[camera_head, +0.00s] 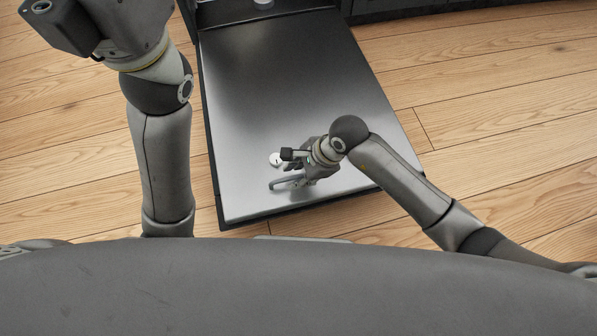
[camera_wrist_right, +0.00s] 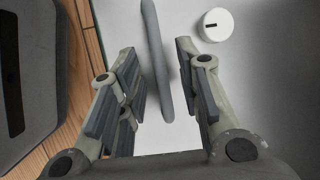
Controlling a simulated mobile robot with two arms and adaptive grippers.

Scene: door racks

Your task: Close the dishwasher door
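The dishwasher door (camera_head: 290,80) is open and lies flat, low over the floor, its steel inner face up. My right gripper (camera_head: 284,173) is low over the door near its near edge. In the right wrist view its two fingers (camera_wrist_right: 156,52) are open and apart, with a grey bar (camera_wrist_right: 157,65) standing between them. I see a gap between the bar and each finger. A white round knob (camera_wrist_right: 216,25) with a dark slot is on the door, beside the right finger; it also shows in the head view (camera_head: 276,159). My left gripper's fingers are not visible.
The dishwasher body (camera_head: 225,12) is at the top of the head view, mostly cut off. Dark cabinet fronts (camera_head: 400,8) run to its right. Bare wooden floor (camera_head: 480,100) lies on both sides of the door. My left arm is raised left of the door.

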